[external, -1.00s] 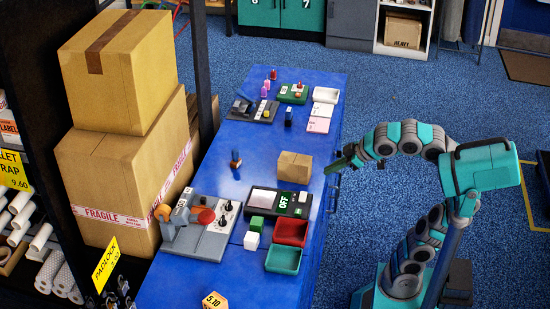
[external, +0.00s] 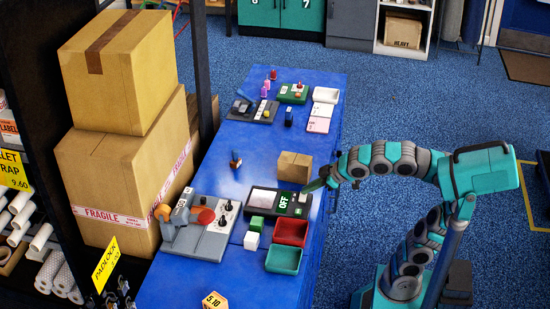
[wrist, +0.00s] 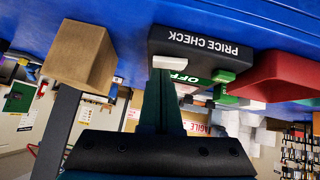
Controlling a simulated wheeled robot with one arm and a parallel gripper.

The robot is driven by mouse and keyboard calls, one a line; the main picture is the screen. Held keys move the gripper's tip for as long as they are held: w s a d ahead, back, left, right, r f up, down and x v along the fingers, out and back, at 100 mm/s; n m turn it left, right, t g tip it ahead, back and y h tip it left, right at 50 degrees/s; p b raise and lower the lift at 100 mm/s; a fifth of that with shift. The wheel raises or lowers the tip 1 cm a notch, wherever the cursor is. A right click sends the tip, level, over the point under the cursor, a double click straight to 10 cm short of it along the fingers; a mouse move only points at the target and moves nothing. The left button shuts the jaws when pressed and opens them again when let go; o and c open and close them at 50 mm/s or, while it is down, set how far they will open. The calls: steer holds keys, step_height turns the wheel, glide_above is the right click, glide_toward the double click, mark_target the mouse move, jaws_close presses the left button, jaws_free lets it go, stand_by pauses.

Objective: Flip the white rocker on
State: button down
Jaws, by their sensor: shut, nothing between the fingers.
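The dark price check box (external: 293,211) lies on the blue table, with a pale plate and a green display (external: 284,201) reading OFF. The white rocker (external: 303,197) is at the box's right end, close to my gripper (external: 308,188). In the wrist view the box (wrist: 205,45) is upside down. The white rocker (wrist: 171,62) shows right at the tips of my gripper (wrist: 164,74); I cannot tell whether they touch. My gripper is shut and empty. The fingers hide part of the display.
A cardboard box (external: 294,167) stands just behind my gripper, and beside it in the wrist view (wrist: 80,55). A red tray (external: 291,232), a green tray (external: 283,260), a green block (external: 257,224) and a white block (external: 251,240) sit in front of the price check box. A lever panel (external: 205,240) is to the left.

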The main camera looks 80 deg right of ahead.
steer(key=shift+f, duration=0.15)
steer(key=shift+d+f+y, duration=0.2)
steer(key=shift+f+y, duration=0.1)
steer(key=shift+y, duration=0.1)
steer(key=shift+a, duration=0.15)
steer(key=shift+a+r, duration=0.1)
steer(key=shift+a, duration=0.6)
steer(key=r, duration=0.1)
steer(key=r+p, duration=0.1)
steer(key=r, duration=0.1)
steer(key=r+p, duration=0.1)
steer(key=r, duration=0.1)
steer(key=shift+a, duration=0.3)
steer(key=v, duration=0.9)
steer(key=shift+s+a, duration=0.3)
